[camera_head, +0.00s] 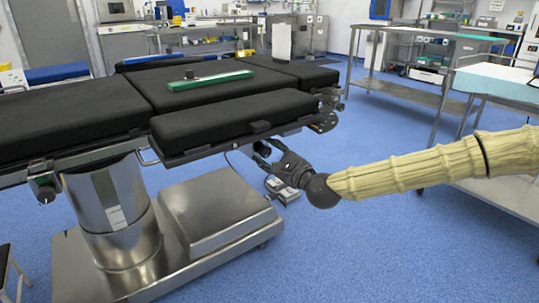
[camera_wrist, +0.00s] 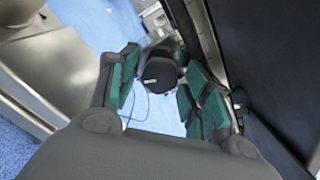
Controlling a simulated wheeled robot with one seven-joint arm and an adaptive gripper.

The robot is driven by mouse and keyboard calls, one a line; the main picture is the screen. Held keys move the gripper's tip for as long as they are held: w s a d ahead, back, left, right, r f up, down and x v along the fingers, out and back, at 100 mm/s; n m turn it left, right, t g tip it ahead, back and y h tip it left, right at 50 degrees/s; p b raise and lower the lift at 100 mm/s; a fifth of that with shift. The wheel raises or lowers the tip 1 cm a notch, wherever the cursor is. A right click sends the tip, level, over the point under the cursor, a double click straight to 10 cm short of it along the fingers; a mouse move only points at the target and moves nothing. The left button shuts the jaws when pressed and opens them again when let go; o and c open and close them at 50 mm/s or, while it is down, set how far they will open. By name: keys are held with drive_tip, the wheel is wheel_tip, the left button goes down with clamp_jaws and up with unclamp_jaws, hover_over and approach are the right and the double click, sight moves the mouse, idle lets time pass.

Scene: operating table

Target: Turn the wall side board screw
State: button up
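A black round knob (camera_wrist: 160,73) with a small white mark, apparently the screw, shows between my finger pads in the wrist view. My gripper (camera_wrist: 158,90) is open, its green pads on either side of the knob. A narrow gap shows at the left pad; I cannot tell whether the right pads touch it. In the head view my gripper (camera_head: 268,154) is under the edge of the black side board (camera_head: 235,117), where fingers and board partly hide the knob.
The black-padded operating table (camera_head: 60,112) stands on a steel column (camera_head: 115,205) and base. A green bar (camera_head: 210,80) lies on its top. Another knob (camera_head: 45,188) hangs at the left rail. A steel trolley (camera_head: 425,92) stands at right. Blue floor is clear in front.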

drive_tip(key=c, duration=0.7)
drive_tip(key=shift+o, duration=0.2)
